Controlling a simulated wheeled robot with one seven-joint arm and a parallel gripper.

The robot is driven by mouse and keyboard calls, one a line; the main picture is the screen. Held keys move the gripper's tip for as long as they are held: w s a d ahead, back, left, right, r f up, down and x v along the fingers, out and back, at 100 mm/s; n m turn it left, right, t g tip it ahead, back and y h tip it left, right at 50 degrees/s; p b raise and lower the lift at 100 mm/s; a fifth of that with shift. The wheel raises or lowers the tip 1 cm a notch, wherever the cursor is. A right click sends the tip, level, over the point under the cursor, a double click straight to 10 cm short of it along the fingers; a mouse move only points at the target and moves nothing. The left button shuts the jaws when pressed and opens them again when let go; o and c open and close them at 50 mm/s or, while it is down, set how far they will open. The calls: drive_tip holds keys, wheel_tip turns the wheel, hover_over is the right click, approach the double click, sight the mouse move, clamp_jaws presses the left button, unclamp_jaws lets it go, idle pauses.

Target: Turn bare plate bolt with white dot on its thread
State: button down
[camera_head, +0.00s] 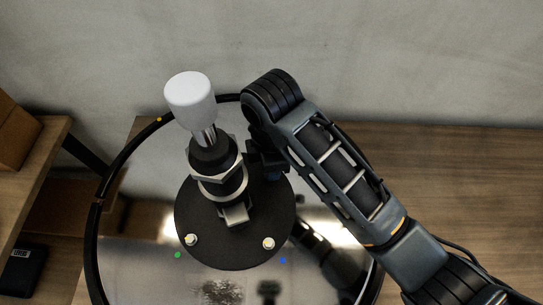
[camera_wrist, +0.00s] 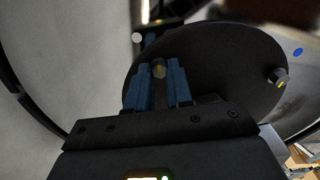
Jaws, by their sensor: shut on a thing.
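A round black plate (camera_head: 255,240) sits on a shiny disc. In the wrist view the plate (camera_wrist: 215,52) fills the upper middle. My gripper (camera_wrist: 160,85) has blue fingers, one on each side of a small bolt (camera_wrist: 159,71) near the plate's edge, and is shut on it. In the head view my gripper (camera_head: 270,172) reaches the plate's far right edge and hides that bolt. No white dot is clear on its thread. A pale round spot (camera_wrist: 136,38) shows just beyond the fingers. Two other bolts, front left (camera_head: 191,239) and front right (camera_head: 268,243), stand on the plate with pale heads.
A black column with a white-topped lever (camera_head: 190,95) rises from the plate, close left of my gripper. A black ring (camera_head: 93,215) surrounds the shiny disc. Green (camera_head: 178,254) and blue (camera_head: 282,260) dots mark the disc. A wooden surface (camera_head: 460,165) lies to the right.

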drive_tip(key=m+p, duration=0.3)
drive_tip(key=m, duration=0.1)
drive_tip(key=shift+r+m, duration=0.15)
drive_tip(key=shift+m, duration=0.15)
drive_tip(key=m, duration=1.1)
drive_tip(key=shift+m, duration=0.4)
drive_tip(key=m, duration=0.5)
drive_tip(key=shift+m, duration=0.3)
drive_tip(key=c, duration=1)
unclamp_jaws()
drive_tip(key=shift+w, duration=0.1)
